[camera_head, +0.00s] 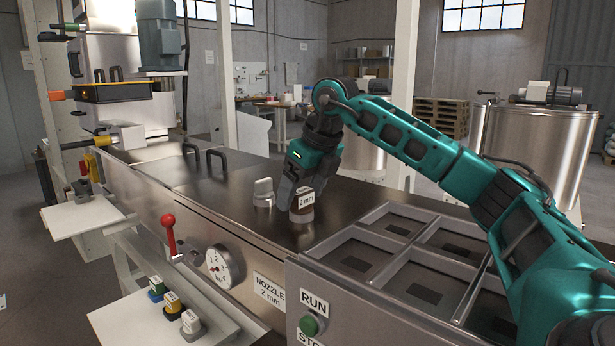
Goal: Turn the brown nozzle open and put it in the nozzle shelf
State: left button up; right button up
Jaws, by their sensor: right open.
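One grey finger shows at the nozzle's left side; the other finger is hidden. The gripper is open, and I cannot tell whether it touches the nozzle. A white shelf (118,318) at the lower left holds several small nozzles with pale tops, among them a green and blue one (157,288), a yellow one (173,305) and a grey one (191,325). My left gripper is not in view.
A grey capped fitting (263,193) stands just left of the brown nozzle. A divided metal tray (345,232) lies at the right under my right arm. A red lever (168,232), a dial (222,266) and a green RUN button (310,325) line the counter front.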

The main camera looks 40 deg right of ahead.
jog(key=shift+w+f, duration=0.1)
jog(key=shift+f, duration=0.1)
jog(key=c, duration=1.4)
jog(key=n+y+p, duration=0.1)
jog(key=n, duration=0.1)
jog(key=n+p, duration=0.2)
jog(key=shift+r+n+g+y, duration=0.2)
jog(key=shift+n+g+y, duration=0.2)
jog(key=shift+f+n+p, duration=0.15)
jog(key=shift+n+p, duration=0.3)
jog(key=shift+n, duration=0.15)
